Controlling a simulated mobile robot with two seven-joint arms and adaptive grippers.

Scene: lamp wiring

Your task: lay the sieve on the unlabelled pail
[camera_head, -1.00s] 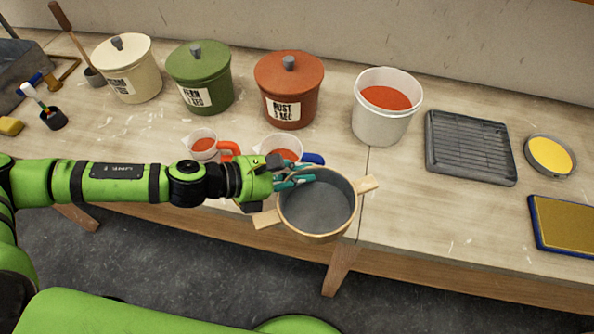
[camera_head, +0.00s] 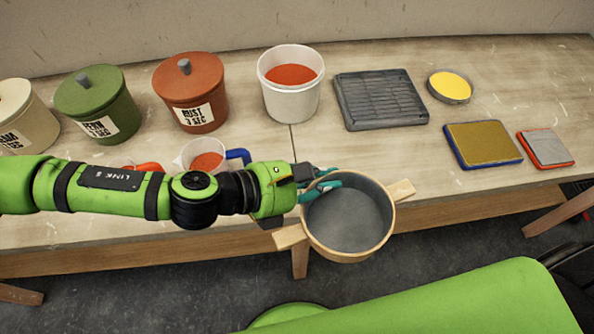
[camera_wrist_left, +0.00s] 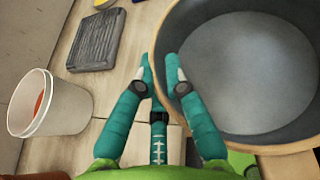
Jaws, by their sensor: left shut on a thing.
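The sieve (camera_head: 350,222) is a round pan with a wooden rim, a grey mesh floor and two wooden lugs. My left gripper (camera_head: 322,187) is shut on its rim at the upper left. The sieve hangs in front of the bench edge. In the left wrist view the teal fingers (camera_wrist_left: 161,78) straddle the rim of the sieve (camera_wrist_left: 250,75). The unlabelled pail (camera_head: 292,103) is white, open and holds red stuff. It stands on the bench, behind and left of the sieve, and shows in the left wrist view (camera_wrist_left: 62,110). My right gripper is not in view.
Labelled lidded pails, rust (camera_head: 190,85), green (camera_head: 97,97) and cream (camera_head: 22,105), stand left. A measuring jug (camera_head: 205,157) sits by my left arm. A ribbed grey tray (camera_head: 380,97), yellow dish (camera_head: 449,86) and pads (camera_head: 482,142) lie right.

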